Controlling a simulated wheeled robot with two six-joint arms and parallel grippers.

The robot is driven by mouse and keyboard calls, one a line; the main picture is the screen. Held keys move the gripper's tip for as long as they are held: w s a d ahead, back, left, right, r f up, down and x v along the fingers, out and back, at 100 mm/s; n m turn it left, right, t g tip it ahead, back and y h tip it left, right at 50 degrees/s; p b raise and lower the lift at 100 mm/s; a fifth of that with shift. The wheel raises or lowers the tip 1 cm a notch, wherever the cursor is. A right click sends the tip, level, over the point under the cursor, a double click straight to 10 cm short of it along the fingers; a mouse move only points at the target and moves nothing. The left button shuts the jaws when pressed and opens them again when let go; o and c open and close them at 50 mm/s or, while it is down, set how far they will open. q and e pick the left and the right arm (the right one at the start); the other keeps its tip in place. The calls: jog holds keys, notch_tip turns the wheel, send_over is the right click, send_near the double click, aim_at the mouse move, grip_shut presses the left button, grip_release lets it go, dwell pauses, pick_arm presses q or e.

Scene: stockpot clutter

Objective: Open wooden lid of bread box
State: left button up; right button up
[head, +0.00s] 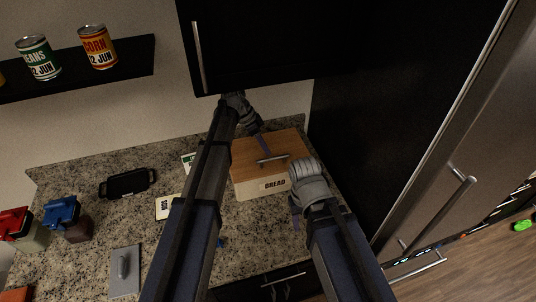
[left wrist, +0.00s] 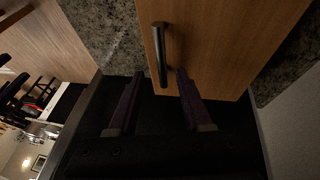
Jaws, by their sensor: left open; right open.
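The bread box (head: 263,187) is cream with "BREAD" on its front and stands on the granite counter. Its brown wooden lid (head: 283,143) lies closed on top, with a dark bar handle (head: 272,160). My left gripper (head: 265,146) is above the lid, by the handle. In the left wrist view the wooden lid (left wrist: 225,40) fills the upper part. There the left gripper (left wrist: 158,73) is open, and the handle (left wrist: 159,50) lines up between its fingertips; I cannot tell the depth gap. My right gripper (head: 296,215) is open and empty at the box's front right.
A black tray (head: 127,183), a blue-lidded jar (head: 68,218), a red-lidded jar (head: 22,230) and a grey board (head: 125,270) stand on the counter at left. A dark wall cabinet (head: 260,45) hangs above the box. A tall dark panel (head: 365,130) rises at right.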

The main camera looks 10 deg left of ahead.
aim_at(267, 164)
pick_arm(q)
jog(key=x, duration=0.1)
jog(key=b+x, duration=0.2)
jog(key=shift+a+f, duration=0.1)
jog(key=shift+f, duration=0.4)
jog(key=shift+d+f+b, duration=0.3)
jog(key=shift+f+b, duration=0.1)
jog(key=shift+b, duration=0.2)
pick_arm(e)
jog(key=shift+f, duration=2.2)
pick_arm(q)
jog(key=shift+c, duration=0.3)
grip_shut()
